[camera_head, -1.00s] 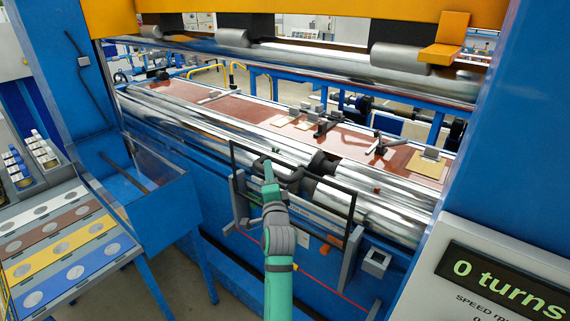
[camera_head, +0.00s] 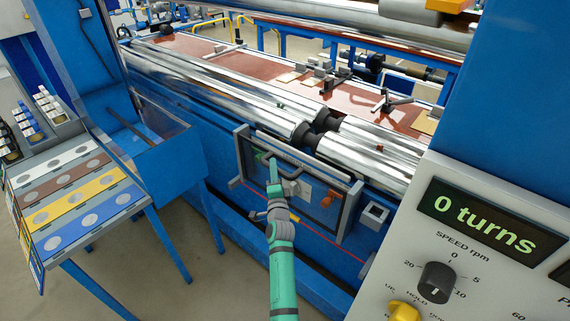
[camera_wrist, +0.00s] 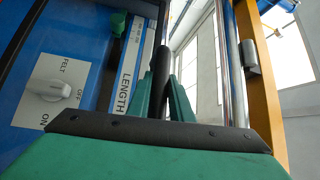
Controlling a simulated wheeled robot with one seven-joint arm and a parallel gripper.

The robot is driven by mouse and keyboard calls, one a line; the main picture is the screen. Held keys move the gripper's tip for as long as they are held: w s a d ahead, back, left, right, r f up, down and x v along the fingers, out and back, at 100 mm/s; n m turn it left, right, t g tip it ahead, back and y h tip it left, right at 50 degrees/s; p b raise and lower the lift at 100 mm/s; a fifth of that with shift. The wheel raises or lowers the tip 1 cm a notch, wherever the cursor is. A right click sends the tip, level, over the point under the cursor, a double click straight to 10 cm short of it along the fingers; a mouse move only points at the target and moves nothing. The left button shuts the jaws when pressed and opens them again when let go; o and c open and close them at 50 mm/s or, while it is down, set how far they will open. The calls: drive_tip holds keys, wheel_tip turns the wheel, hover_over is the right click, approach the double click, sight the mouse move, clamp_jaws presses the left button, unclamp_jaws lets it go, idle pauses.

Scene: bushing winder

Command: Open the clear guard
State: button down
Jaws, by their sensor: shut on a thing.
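The clear guard (camera_head: 344,183) is a see-through panel with a thin dark frame on the front of the blue winder. In the head view it sits low between two grey side brackets, below the rollers. Its dark handle (camera_head: 293,170) shows beside my gripper (camera_head: 273,168). In the wrist view the handle (camera_wrist: 161,62) is a dark upright bar between the green fingers of my gripper (camera_wrist: 165,95), which is shut on it. The see-through pane is hard to tell from the panel behind it.
Behind the guard are a green knob (camera_wrist: 118,22) and an orange knob (camera_head: 328,199). A white FELT switch (camera_wrist: 50,92) shows in the wrist view. Shiny rollers (camera_head: 225,95) run above. A control console (camera_head: 480,250) stands right, a blue bin (camera_head: 160,155) left.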

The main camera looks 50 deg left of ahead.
drive_tip(key=shift+s+f, duration=0.1)
drive_tip(key=shift+f, duration=0.15)
drive_tip(key=shift+a, duration=0.1)
drive_tip(key=c, duration=1.6)
unclamp_jaws()
drive_tip(key=shift+r, duration=0.1)
drive_tip(key=v, duration=1.1)
